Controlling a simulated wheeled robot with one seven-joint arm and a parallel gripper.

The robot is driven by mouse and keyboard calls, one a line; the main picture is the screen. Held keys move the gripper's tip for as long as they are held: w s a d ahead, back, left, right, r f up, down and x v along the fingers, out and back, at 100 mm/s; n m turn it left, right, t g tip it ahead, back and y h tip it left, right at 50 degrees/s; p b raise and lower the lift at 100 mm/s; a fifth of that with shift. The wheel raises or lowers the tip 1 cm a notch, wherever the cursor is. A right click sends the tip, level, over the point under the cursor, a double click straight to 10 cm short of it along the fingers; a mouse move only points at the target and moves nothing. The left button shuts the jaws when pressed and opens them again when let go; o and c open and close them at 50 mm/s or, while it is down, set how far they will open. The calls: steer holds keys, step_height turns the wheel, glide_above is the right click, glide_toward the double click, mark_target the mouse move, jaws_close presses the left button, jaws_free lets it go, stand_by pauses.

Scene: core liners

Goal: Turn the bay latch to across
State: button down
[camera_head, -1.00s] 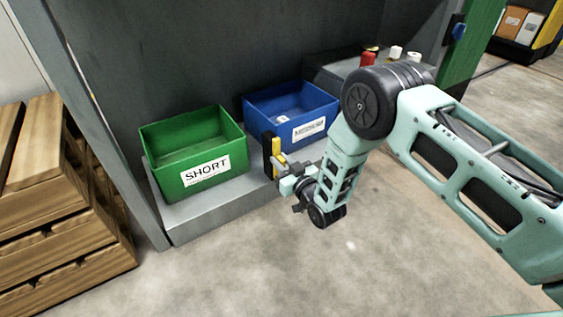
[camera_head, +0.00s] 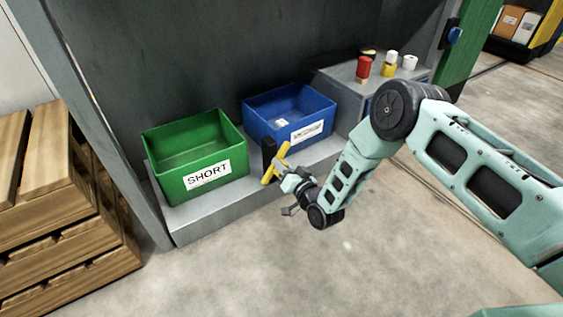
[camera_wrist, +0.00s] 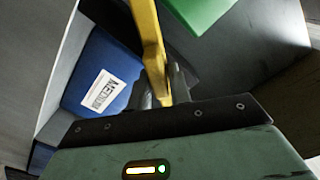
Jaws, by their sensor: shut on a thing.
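The bay latch is a yellow bar (camera_head: 275,162) on a black upright plate (camera_head: 268,153), between the green bin and the blue bin at the front of the grey shelf. The bar is slanted in the head view, with its upper end to the right. My gripper (camera_head: 287,178) is at the latch from the front right, shut on the yellow bar. In the wrist view the yellow bar (camera_wrist: 150,45) runs down between the fingers (camera_wrist: 163,92). The fingertips are partly hidden behind my gripper's body.
A green bin (camera_head: 208,177) marked SHORT stands left of the latch, and a blue bin (camera_head: 303,133) behind right. Red, yellow and white pieces stand on a grey box (camera_head: 345,82). Wooden crates (camera_head: 60,215) are at left. The floor in front is clear.

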steer(key=m, duration=0.3)
steer(key=m+p, duration=0.1)
steer(key=m, duration=0.1)
steer(key=shift+w+d+f+m, duration=0.1)
steer(key=shift+d+f+m, duration=0.15)
steer(key=shift+m, duration=0.05)
steer(key=m, duration=0.5)
steer(key=shift+f, duration=0.35)
steer(key=shift+m, duration=0.3)
steer(key=c, duration=1.4)
jaws_free()
steer(key=shift+s+d+r, duration=0.1)
steer(key=shift+s+d, duration=0.05)
steer(key=shift+s, duration=0.05)
steer(key=p+v, duration=0.7)
steer(key=v, duration=1)
steer(key=shift+w, duration=0.1)
